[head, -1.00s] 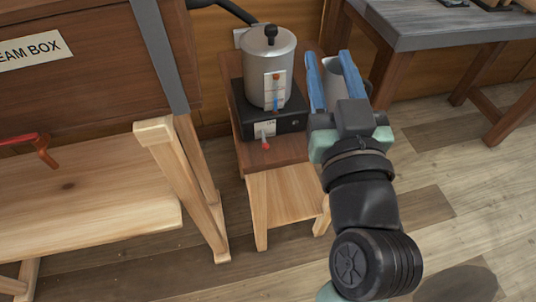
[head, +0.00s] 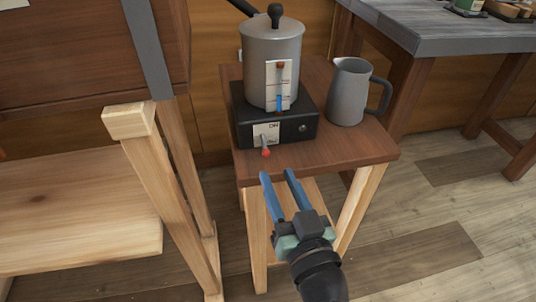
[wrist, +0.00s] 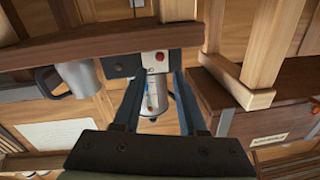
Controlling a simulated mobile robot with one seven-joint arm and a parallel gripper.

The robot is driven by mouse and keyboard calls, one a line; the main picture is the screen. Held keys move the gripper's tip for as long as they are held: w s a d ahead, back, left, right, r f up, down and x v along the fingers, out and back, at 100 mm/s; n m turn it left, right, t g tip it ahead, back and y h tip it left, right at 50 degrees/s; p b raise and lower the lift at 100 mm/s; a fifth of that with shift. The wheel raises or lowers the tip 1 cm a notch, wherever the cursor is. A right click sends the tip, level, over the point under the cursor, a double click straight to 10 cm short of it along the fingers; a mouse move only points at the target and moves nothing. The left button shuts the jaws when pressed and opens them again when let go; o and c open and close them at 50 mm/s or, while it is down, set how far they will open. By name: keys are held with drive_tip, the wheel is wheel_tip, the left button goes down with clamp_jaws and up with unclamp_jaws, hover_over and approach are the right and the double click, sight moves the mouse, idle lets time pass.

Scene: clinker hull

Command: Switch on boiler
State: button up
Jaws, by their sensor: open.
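The boiler is a grey metal pot (head: 272,62) with a black lid knob, standing on a black base (head: 290,127) on a small wooden stand. A white ON label plate (head: 266,133) on the base's front carries a lever switch with a red tip (head: 266,153), which points down and outward. The red tip also shows in the wrist view (wrist: 159,57), beyond and between the fingers. My gripper (head: 276,175) is open and empty, with blue fingers just in front of and below the switch, apart from it in the picture. The pot's gauge plate (head: 278,84) has a red mark and a blue mark.
A grey jug (head: 350,92) stands right of the boiler on the stand (head: 350,155). A wooden trestle leg (head: 165,170) and bench (head: 70,215) are close on the left. A grey-topped workbench (head: 440,32) is at the back right. Floor to the right is clear.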

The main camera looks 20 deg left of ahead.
sight(267, 153)
drive_tip(key=x, duration=0.7)
drive_tip(key=shift+w, duration=0.1)
clamp_jaws()
